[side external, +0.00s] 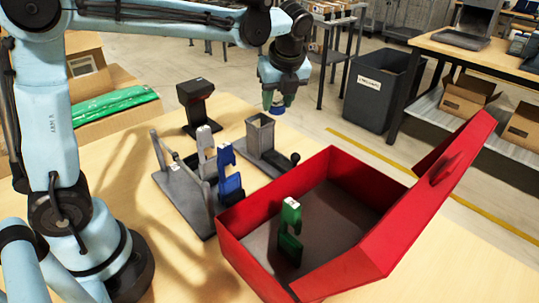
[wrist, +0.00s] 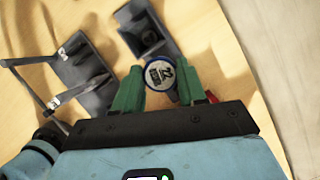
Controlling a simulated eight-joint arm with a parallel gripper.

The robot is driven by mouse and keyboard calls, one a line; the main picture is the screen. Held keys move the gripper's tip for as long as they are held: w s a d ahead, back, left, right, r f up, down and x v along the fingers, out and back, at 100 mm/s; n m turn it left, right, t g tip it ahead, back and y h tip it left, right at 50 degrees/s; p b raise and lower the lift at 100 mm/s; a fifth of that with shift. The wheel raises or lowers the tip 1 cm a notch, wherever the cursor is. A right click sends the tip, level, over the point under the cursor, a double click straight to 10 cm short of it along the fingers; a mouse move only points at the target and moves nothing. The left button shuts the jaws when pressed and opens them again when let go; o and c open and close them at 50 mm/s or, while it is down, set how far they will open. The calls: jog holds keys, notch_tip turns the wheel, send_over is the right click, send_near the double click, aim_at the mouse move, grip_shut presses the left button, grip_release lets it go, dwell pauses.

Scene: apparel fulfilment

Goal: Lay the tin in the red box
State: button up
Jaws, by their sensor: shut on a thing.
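The tin (wrist: 160,73) shows in the wrist view as a round blue and white lid with a dark printed label. My gripper (wrist: 160,82) has its green fingers on both sides of the tin and is shut on it. In the side view my gripper (side external: 279,103) hangs above the far side of the table, behind the red box; the tin is hard to make out there. The red box (side external: 244,243) stands at the table's front right with its lid (side external: 425,205) open to the right. A green notched piece (side external: 290,230) stands inside it.
A grey rack (side external: 185,200) with a blue piece (side external: 229,172) and a grey piece (side external: 206,150) stands left of the box. A grey square holder (side external: 260,135) and a black device (side external: 196,103) stand behind. The box floor right of the green piece is bare.

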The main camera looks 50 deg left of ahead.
jog(key=d+m+t, duration=0.1)
jog(key=d+m, duration=0.3)
jog(key=d, duration=0.9)
jog(key=m+t+h, duration=0.1)
jog(key=m+h, duration=0.1)
send_over(336, 214)
jog(key=s, duration=0.2)
notch_tip(336, 214, down, 4)
jog(key=shift+w+d+f, duration=0.1)
jog(key=shift+d+f, duration=0.05)
jog(key=shift+f, duration=1.7)
jog(key=shift+w+d+f, duration=0.1)
jog(key=shift+d+f, duration=0.05)
jog(key=shift+f, duration=1.7)
jog(key=shift+w+d+f, duration=0.1)
jog(key=shift+d+f, duration=0.05)
jog(key=shift+f, duration=1.7)
jog(key=shift+f, duration=0.1)
jog(key=o, duration=1)
jog(key=shift+o, duration=0.2)
